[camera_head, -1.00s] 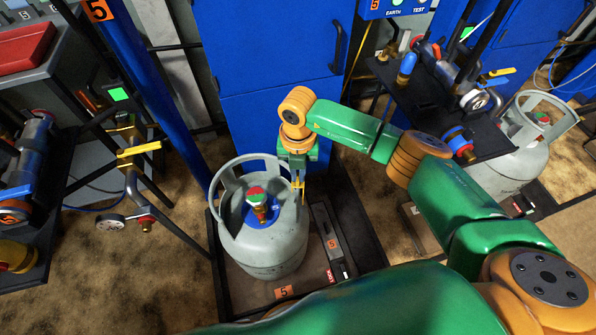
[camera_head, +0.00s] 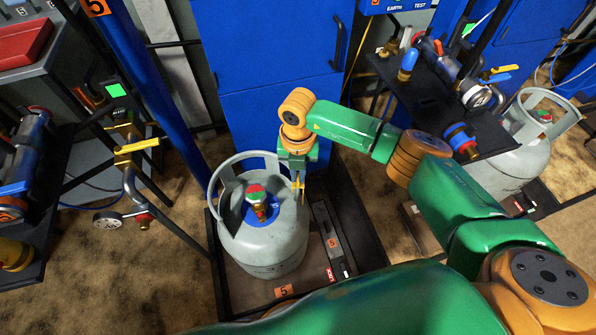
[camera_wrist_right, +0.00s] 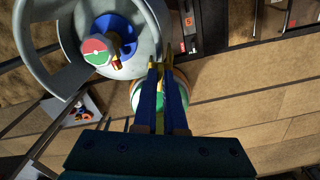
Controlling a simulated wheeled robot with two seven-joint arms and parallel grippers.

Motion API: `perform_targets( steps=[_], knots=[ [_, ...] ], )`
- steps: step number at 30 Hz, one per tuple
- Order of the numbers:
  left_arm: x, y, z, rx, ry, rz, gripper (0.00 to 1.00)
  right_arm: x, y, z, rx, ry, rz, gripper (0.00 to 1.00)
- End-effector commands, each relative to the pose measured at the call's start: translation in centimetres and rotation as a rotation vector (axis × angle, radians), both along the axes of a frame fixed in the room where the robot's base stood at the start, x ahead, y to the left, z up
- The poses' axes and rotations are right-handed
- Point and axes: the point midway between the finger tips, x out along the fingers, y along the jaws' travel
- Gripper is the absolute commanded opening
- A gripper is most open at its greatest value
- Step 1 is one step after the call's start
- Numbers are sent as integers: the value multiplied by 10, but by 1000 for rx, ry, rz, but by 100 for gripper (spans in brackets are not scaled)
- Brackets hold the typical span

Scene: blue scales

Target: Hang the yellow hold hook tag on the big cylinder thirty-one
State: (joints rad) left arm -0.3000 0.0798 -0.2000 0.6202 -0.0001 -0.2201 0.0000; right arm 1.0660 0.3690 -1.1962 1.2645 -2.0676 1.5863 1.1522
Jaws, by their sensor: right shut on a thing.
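A big grey cylinder (camera_head: 262,248) stands upright on a dark scale platform in the middle of the head view. Its open collar surrounds a valve with a red and green top (camera_head: 256,194). The collar and valve also show at the upper left of the right wrist view (camera_wrist_right: 97,48). No number thirty-one is readable on it. My right gripper (camera_head: 299,186) is beside the collar's right edge, shut on the thin yellow hook tag (camera_wrist_right: 160,118), which is mostly hidden between the fingers. I cannot tell whether the tag touches the collar. My left gripper is out of view.
A second grey cylinder (camera_head: 512,165) stands at the right. A blue cabinet (camera_head: 275,115) rises behind the near cylinder. Black shelves with valves and gauges flank both sides. A small grey box marked 5 (camera_head: 331,240) lies right of the cylinder.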

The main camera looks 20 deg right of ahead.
Motion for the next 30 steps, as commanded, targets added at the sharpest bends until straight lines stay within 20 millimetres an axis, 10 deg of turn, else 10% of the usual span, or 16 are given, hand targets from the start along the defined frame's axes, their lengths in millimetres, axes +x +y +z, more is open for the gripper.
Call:
perform_targets(
  steps=[24,30],
  knots=[
    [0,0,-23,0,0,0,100,-2,-1,-29,-2,5,1,0],
    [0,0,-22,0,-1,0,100,-1,0,-28,-1,3,0,43]
  ],
)
